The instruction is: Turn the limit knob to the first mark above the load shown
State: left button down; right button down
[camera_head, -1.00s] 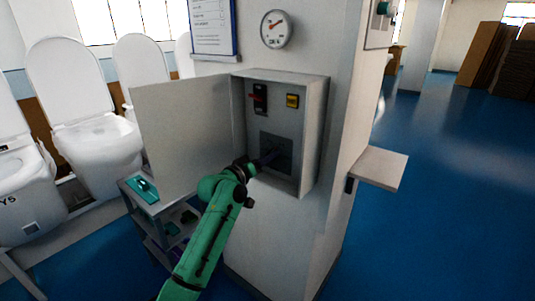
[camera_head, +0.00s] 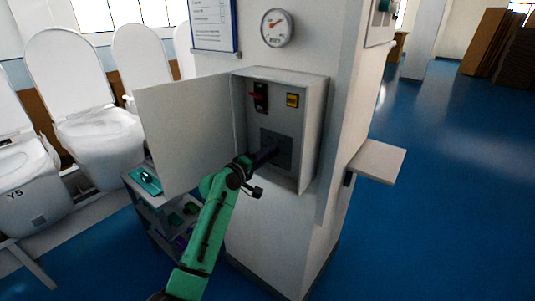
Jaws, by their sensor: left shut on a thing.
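An open grey cabinet (camera_head: 313,128) is mounted on a white column, its door swung out to the left. Inside, a dark square panel (camera_head: 287,141) sits low; the limit knob there is hidden behind my left gripper. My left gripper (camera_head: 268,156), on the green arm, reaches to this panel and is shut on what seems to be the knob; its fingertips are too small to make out. A round dial gauge (camera_head: 277,28) with a red needle hangs above the cabinet; its figures are too blurred to read. My right gripper does not show.
The open cabinet door (camera_head: 185,135) stands left of my arm. A red-handled switch (camera_head: 260,97) and a yellow switch (camera_head: 292,100) sit above the panel. A small shelf (camera_head: 377,161) juts out at right. A cart (camera_head: 160,205) and several toilets stand at left.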

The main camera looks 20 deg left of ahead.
pick_arm(q)
jog(key=shift+f, duration=0.3)
jog(key=c, duration=0.7)
grip_release()
jog(key=shift+c, duration=0.2)
jog(key=o, duration=0.3)
jog(key=shift+s, duration=0.1)
jog(key=shift+r, duration=0.2)
jog(key=shift+s+a, duration=0.2)
jog(key=shift+s, duration=0.15)
jog(key=b+v, duration=0.5)
jog(key=v, duration=0.8)
jog(key=shift+s, duration=0.35)
